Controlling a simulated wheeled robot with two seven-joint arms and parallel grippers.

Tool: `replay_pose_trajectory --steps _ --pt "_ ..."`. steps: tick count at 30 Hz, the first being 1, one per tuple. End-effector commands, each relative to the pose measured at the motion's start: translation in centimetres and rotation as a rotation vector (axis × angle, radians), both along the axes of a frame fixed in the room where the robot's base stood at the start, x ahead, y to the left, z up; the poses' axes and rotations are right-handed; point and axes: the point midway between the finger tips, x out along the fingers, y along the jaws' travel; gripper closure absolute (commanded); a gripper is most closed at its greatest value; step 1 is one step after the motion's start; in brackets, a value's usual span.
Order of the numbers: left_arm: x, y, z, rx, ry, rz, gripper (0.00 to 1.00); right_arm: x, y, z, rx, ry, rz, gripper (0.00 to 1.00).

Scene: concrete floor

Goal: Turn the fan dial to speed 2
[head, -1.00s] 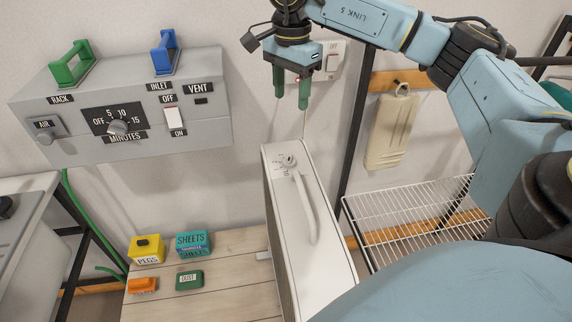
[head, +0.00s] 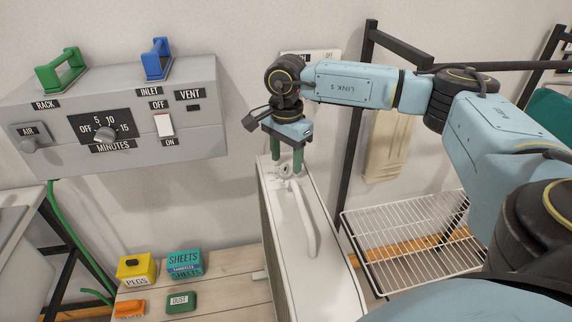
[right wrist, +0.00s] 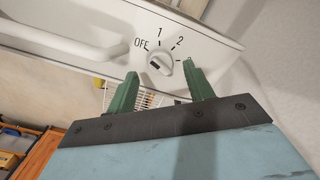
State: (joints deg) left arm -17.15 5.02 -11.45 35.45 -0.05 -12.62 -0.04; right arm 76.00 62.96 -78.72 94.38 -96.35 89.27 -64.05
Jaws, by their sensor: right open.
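The white fan (head: 285,240) stands upright near the wall, with a curved handle (head: 304,215) on its top. Its small white dial (head: 285,171) is at the far end of the top and partly hidden by my gripper. In the right wrist view the dial (right wrist: 161,63) has OFF, 1 and 2 around it; a dark mark lies on its left part, on the OFF side. My right gripper (head: 287,162) is open, its green fingers just above the dial. In the wrist view the fingers (right wrist: 163,84) appear on either side of the dial; contact cannot be told. My left gripper is out of view.
A grey control box (head: 130,120) with green and blue handles hangs at left. A white wire rack (head: 415,245) and a black post stand right of the fan.

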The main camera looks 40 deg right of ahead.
Motion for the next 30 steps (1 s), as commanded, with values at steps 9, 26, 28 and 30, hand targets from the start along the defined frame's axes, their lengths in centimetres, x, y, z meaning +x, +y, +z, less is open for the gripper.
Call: replay_pose_trajectory --steps 9,26,28,30 --pt "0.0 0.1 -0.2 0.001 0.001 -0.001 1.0 0.0 0.0 -2.3 -0.001 -0.001 0.0 0.48" --pt "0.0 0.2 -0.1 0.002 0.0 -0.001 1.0 0.0 0.0 -2.3 0.0 0.0 0.0 0.92" --pt "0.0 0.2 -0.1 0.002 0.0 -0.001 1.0 0.0 0.0 -2.3 0.0 0.0 0.0 0.93" --pt "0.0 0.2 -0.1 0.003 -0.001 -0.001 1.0 0.0 0.0 -2.3 0.0 0.0 -0.003 0.93"
